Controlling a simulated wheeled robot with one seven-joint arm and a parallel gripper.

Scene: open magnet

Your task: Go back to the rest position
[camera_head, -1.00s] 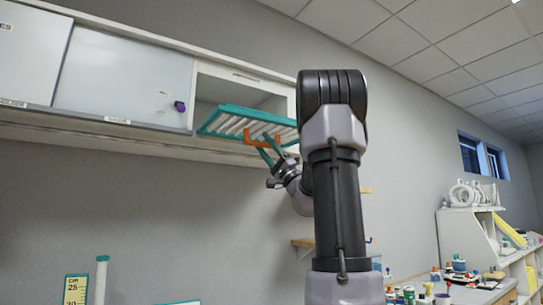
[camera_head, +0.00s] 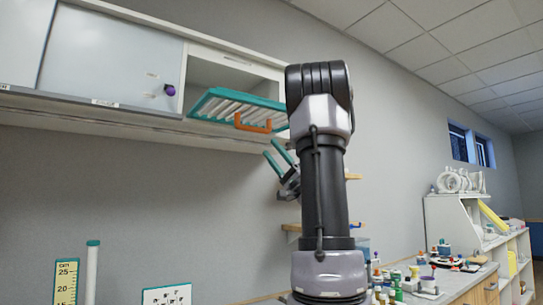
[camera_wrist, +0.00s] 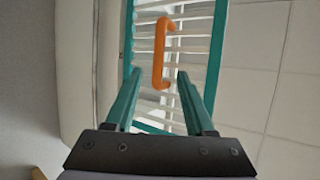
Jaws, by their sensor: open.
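My gripper (camera_head: 278,155) is open and empty, below the cabinet. Its two teal fingers point up and stand apart from the orange handle (camera_head: 253,123). The handle is on the front of a teal slatted rack (camera_head: 222,106) that sticks out of the open cabinet compartment and tilts. In the wrist view my gripper (camera_wrist: 157,82) has a finger on each side of the picture's middle. The orange handle (camera_wrist: 160,55) shows beyond the fingertips, with the rack (camera_wrist: 217,45) behind it. My arm hides the right end of the rack in the head view.
The wall cabinet has a sliding door with a purple knob (camera_head: 169,90). Small wooden shelves (camera_head: 291,228) stick out of the wall near my arm. A counter at the lower right holds several small bottles (camera_head: 420,285).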

